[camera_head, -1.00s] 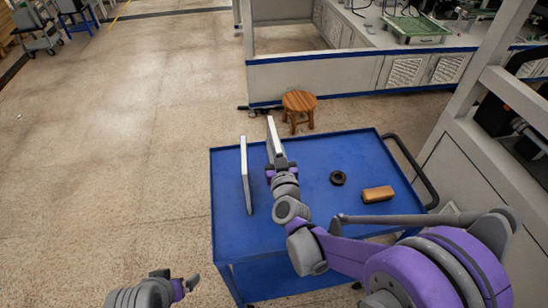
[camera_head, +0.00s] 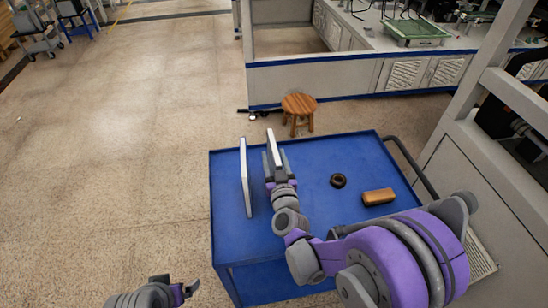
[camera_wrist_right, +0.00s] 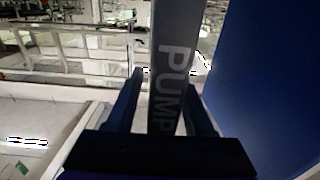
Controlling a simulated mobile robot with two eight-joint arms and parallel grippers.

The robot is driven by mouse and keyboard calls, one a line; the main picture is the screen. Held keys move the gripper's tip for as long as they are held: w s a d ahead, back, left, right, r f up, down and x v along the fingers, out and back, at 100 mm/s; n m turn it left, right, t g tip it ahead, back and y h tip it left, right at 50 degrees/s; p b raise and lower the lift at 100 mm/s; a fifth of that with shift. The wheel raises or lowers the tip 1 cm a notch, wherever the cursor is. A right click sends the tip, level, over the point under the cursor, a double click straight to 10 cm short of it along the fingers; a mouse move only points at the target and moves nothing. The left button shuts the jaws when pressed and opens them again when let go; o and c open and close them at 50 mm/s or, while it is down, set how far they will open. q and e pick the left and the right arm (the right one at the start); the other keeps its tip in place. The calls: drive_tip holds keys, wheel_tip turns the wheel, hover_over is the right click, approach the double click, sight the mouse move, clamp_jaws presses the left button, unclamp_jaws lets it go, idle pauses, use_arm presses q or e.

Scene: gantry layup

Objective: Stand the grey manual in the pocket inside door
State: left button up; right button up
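A thin light-grey manual (camera_head: 273,150) stands upright above the blue cart in the head view. My right gripper (camera_head: 277,172) has its fingers on either side of the manual's near edge. In the right wrist view the manual's grey spine (camera_wrist_right: 172,75), lettered "PUMP", runs between the two dark fingers. The manual moves with the gripper, so I take it as held. My left gripper (camera_head: 188,290) is low at the left, away from the cart, and its finger gap is unclear. I cannot make out the door or its pocket.
A thin pale panel (camera_head: 245,178) stands upright on the blue cart (camera_head: 315,215), left of the manual. A black ring (camera_head: 338,181) and a tan block (camera_head: 378,196) lie to the right. A wooden stool (camera_head: 299,106) stands behind. A pale machine frame (camera_head: 475,150) rises at right; floor at left is clear.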

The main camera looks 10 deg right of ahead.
drive_tip(key=shift+r, duration=0.2)
drive_tip(key=shift+s+a+n+g+y+b, duration=1.15)
drive_tip(key=shift+s+g+y, duration=0.45)
drive_tip(key=shift+s, duration=5.25)
drive_tip(key=s+d+f+m+g+h, duration=0.1)
drive_tip(key=s+d+f+g, duration=0.3)
drive_tip(key=s, duration=0.4)
drive_tip(key=s+d+f+m+g+h, duration=0.1)
drive_tip(key=s+d+f+g, duration=0.3)
drive_tip(key=s, duration=0.5)
drive_tip(key=shift+d+g+h, duration=0.55)
drive_tip(key=shift+g+h, duration=0.05)
drive_tip(key=shift+g, duration=0.2)
